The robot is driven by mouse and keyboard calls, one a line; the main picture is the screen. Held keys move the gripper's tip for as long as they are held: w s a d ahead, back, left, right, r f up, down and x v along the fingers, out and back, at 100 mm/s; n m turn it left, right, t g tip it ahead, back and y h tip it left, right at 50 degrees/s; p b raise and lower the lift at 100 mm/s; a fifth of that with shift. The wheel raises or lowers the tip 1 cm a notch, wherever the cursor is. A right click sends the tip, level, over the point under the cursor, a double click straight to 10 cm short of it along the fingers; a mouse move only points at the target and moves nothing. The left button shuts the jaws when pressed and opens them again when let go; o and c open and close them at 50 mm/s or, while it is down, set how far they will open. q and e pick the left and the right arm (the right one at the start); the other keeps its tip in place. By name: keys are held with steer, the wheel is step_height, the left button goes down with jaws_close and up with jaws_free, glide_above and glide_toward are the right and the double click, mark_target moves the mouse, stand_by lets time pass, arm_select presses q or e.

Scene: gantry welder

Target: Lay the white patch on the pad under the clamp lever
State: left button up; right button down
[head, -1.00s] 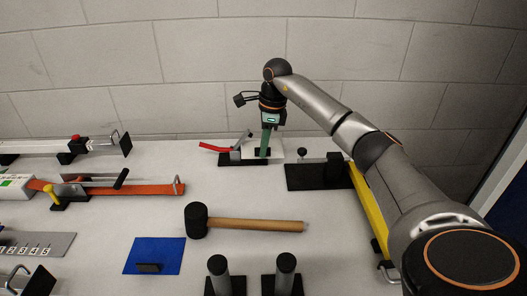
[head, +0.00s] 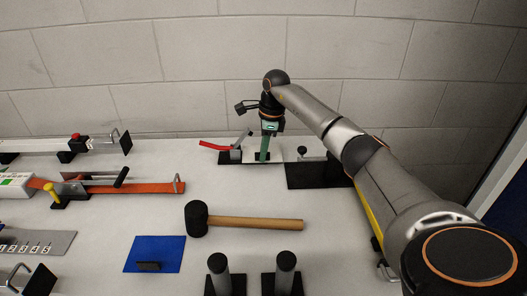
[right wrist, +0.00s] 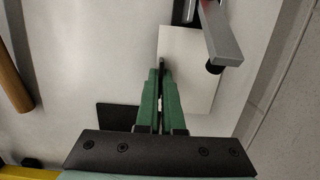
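The toggle clamp with a red lever (head: 216,147) stands at the back of the table, and its grey arm shows in the right wrist view (right wrist: 219,38). The white patch (right wrist: 187,68) is flat below the arm's black tip, near the patch's wall-side edge. I cannot tell whether it touches the pad, which is hidden. My right gripper (head: 263,158) points down just right of the clamp. Its green fingers (right wrist: 161,80) are closed on a thin black tab at the patch's near edge. My left gripper is not in view.
A black base with a knob (head: 312,174) stands right of the clamp. A mallet (head: 250,223) lies in front. A blue mat (head: 155,254) and two grey posts (head: 285,272) are nearer. The brick wall is close behind.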

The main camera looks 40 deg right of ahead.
steer(key=c, duration=1.1)
jaws_free()
steer(key=shift+o, duration=0.2)
step_height(320, 180, up, 12)
steer(key=s+d+p, duration=0.1)
steer(key=shift+d, duration=0.2)
steer(key=shift+s+r, duration=0.1)
